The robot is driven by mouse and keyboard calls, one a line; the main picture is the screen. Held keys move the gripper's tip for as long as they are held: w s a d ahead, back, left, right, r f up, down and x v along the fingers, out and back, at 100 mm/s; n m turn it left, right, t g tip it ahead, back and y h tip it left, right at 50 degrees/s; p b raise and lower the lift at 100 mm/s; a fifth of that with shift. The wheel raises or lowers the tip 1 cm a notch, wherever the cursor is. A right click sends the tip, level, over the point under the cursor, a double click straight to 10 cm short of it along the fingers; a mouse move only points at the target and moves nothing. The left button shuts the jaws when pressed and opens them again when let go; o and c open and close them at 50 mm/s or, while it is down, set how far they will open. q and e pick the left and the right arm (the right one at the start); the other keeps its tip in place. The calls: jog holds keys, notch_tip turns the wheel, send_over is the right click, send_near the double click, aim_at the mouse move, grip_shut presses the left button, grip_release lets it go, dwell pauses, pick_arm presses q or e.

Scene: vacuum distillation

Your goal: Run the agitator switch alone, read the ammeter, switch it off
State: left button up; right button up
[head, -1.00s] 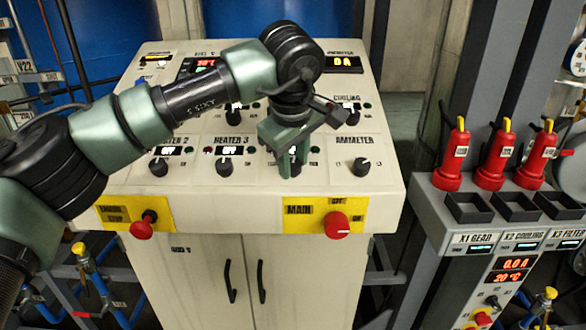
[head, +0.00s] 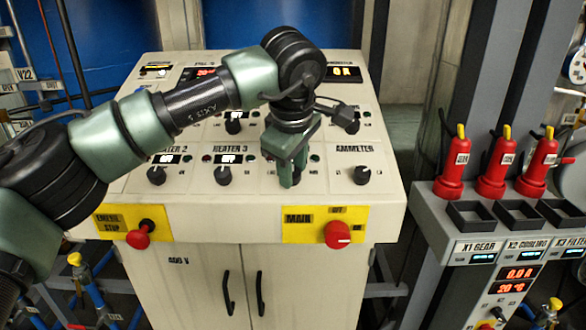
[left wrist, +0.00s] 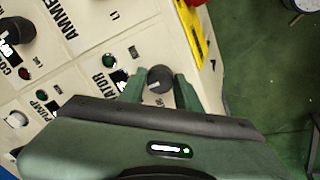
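The control panel (head: 318,205) stands in front of me with several black knobs. My left gripper (head: 291,182) points down over the lower row, between the HEATER 3 knob (head: 223,176) and the AMMETER knob (head: 362,176). In the left wrist view the black agitator switch knob (left wrist: 160,79) sits between the two green fingertips of my left gripper (left wrist: 160,86), beside a label ending in "ATOR" (left wrist: 103,76). The fingers are apart, with narrow gaps beside the knob. The ammeter display (head: 343,73) seems to read 0 A. My right gripper is out of view.
A red emergency stop (head: 138,238) and a red MAIN switch (head: 338,235) sit on yellow plates on the panel front. A grey stand (head: 430,222) with red bottles (head: 493,170) and black trays stands at the right.

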pick_arm(q)
jog(key=shift+o, duration=1.4)
jog(key=shift+r, duration=0.1)
jog(key=b+v, duration=0.1)
jog(key=v, duration=0.6)
jog(key=shift+r, duration=0.3)
jog(key=shift+s+f, duration=0.1)
jog(key=shift+s, duration=0.1)
